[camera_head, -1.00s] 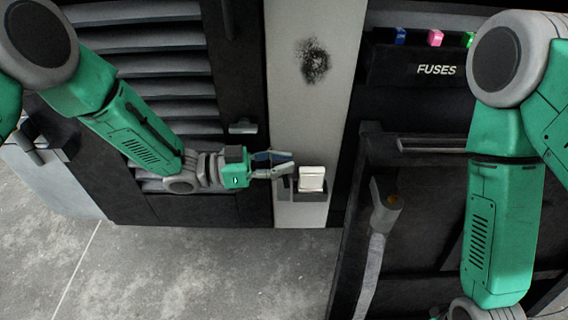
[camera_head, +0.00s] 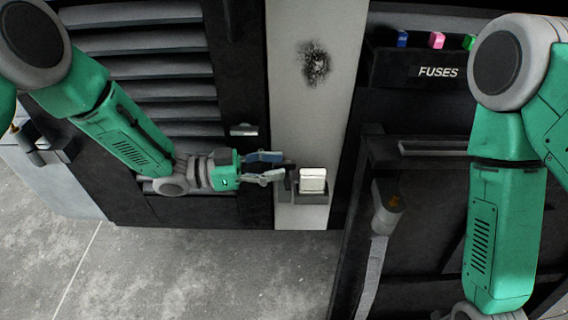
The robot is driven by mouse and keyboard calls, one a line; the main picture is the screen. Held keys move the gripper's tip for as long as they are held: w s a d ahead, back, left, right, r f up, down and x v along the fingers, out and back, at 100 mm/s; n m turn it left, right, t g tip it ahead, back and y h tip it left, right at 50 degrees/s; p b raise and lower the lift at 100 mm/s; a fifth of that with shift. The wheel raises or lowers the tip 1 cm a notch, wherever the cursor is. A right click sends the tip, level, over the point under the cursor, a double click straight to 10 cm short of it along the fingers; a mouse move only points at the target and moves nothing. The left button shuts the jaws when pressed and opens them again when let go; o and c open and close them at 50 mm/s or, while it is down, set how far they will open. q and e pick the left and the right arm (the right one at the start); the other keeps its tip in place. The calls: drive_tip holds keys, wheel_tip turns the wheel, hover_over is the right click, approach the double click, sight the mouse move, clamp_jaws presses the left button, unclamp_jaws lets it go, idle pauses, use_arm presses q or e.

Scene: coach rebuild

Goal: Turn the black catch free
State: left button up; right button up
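The black catch (camera_head: 289,174) is a small dark piece at the left side of a white block (camera_head: 312,180). The block sits in a dark holder (camera_head: 312,197) low on the pale upright panel. My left gripper (camera_head: 280,167) comes from the left, its two fingers apart, one above the other. The fingertips are just left of the catch, with nothing visible between them. I cannot tell whether a fingertip touches the catch. The catch is small and dark, so its exact turn is hard to read. My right arm hangs at the right, and its gripper is out of the picture.
A louvred dark panel (camera_head: 150,88) stands behind my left arm. A fuse box (camera_head: 420,68) with coloured fuses is at upper right. A dark frame with a handle (camera_head: 386,205) and grey strap (camera_head: 371,275) stands right of the holder. The grey floor (camera_head: 215,280) below is clear.

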use_arm(q)
drive_tip(key=s+a, duration=0.1)
drive_tip(key=a, duration=0.8)
drive_tip(key=shift+a, duration=0.4)
